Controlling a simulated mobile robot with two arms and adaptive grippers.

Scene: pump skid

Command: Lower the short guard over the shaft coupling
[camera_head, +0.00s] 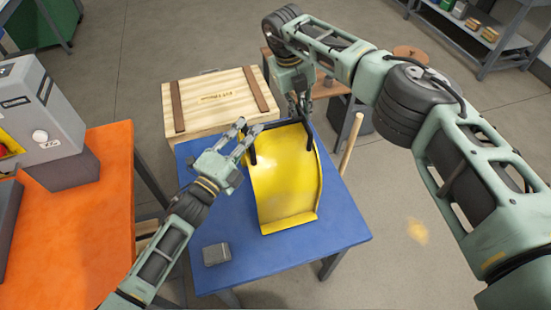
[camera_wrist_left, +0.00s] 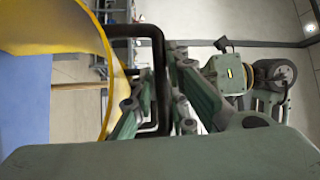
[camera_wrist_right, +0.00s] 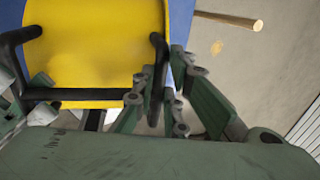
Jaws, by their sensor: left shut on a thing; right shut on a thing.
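The guard (camera_head: 285,185) is a curved yellow sheet with a flanged near end and black handles at its far end. It is at the blue table; I cannot tell whether it touches the top. My left gripper (camera_head: 250,130) is shut on the left black handle, which also shows in the left wrist view (camera_wrist_left: 161,90). My right gripper (camera_head: 301,110) is shut on the right black handle, which shows in the right wrist view (camera_wrist_right: 158,55). I cannot make out the shaft coupling in any view.
A small grey block (camera_head: 216,254) lies on the blue table (camera_head: 345,240). An orange surface (camera_head: 90,240) with a grey machine (camera_head: 40,110) stands at the left. A wooden crate (camera_head: 195,92) is behind the table. A wooden handle (camera_head: 351,140) rises beside its right edge. Floor at right is open.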

